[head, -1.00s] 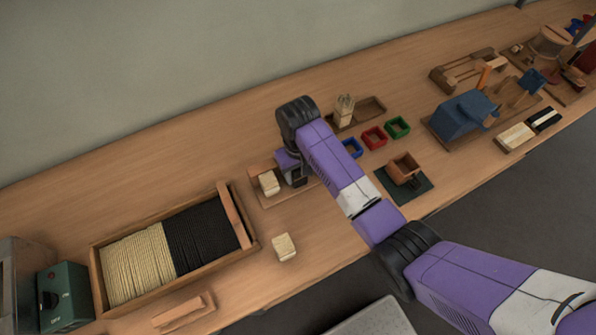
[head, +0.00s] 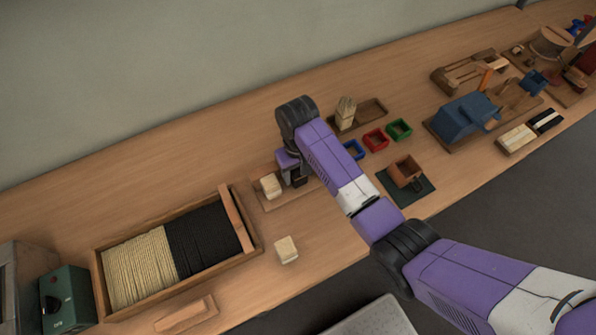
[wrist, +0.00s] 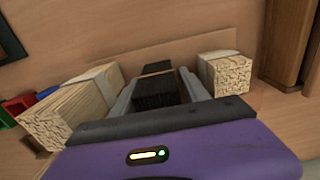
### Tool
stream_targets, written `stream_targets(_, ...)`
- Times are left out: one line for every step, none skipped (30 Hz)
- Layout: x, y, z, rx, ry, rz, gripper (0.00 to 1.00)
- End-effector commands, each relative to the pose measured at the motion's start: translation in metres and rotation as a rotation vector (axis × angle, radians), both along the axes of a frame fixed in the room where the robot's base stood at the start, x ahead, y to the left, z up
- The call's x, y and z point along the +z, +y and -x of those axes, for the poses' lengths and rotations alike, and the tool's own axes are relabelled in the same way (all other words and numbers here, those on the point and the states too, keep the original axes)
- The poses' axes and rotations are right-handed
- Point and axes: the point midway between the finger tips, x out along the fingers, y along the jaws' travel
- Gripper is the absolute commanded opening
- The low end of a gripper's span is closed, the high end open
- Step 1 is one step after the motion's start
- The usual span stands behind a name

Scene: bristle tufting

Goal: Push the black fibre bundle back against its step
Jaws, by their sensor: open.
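The black fibre bundle (wrist: 155,88) shows in the wrist view between the two spread fingers of my gripper (wrist: 157,95). The gripper is open, with a finger on each side of the bundle; whether either touches it I cannot tell. A pale bundle lies to the left (wrist: 72,108) and another to the right (wrist: 226,72) of the fingers. In the head view my gripper (head: 292,172) is low over a wooden board (head: 268,204), with one pale bundle (head: 270,186) beside it. The step behind the black bundle is not clearly visible.
A loose pale block (head: 286,249) lies on the table in front of the board. A wooden box (head: 253,240) of pale and black fibre stands to the left. Blue, red (head: 375,138) and green small bins are to the right. Bare table (head: 335,235) lies front right of the board.

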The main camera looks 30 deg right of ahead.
Motion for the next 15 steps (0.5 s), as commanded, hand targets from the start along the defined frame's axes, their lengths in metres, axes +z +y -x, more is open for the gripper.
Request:
stream_targets(0.002,0.000,-0.006,0.007,-0.017,0.000,0.65)
stream_targets(0.002,0.000,-0.006,0.007,-0.018,0.000,0.67)
stream_targets(0.003,0.000,-0.006,0.007,-0.018,0.000,0.67)
stream_targets(0.003,0.000,-0.007,0.007,-0.018,0.000,0.67)
stream_targets(0.003,0.000,-0.007,0.008,-0.019,0.000,0.67)
stream_targets(0.003,0.000,-0.007,0.008,-0.019,0.000,0.67)
stream_targets(0.003,0.000,-0.007,0.008,-0.019,0.000,0.67)
stream_targets(0.003,0.000,-0.007,0.008,-0.019,0.000,0.67)
stream_targets(0.003,0.000,-0.007,0.008,-0.020,0.000,0.67)
stream_targets(0.004,0.000,-0.007,0.009,-0.020,0.000,0.67)
stream_targets(0.005,0.000,-0.008,0.009,-0.021,0.000,0.67)
stream_targets(0.007,0.000,-0.008,0.009,-0.022,0.000,0.67)
stream_targets(0.009,0.000,-0.008,0.009,-0.023,0.000,0.67)
stream_targets(0.012,0.000,-0.008,0.009,-0.024,0.000,0.67)
stream_targets(0.017,0.000,-0.009,0.009,-0.024,0.000,0.67)
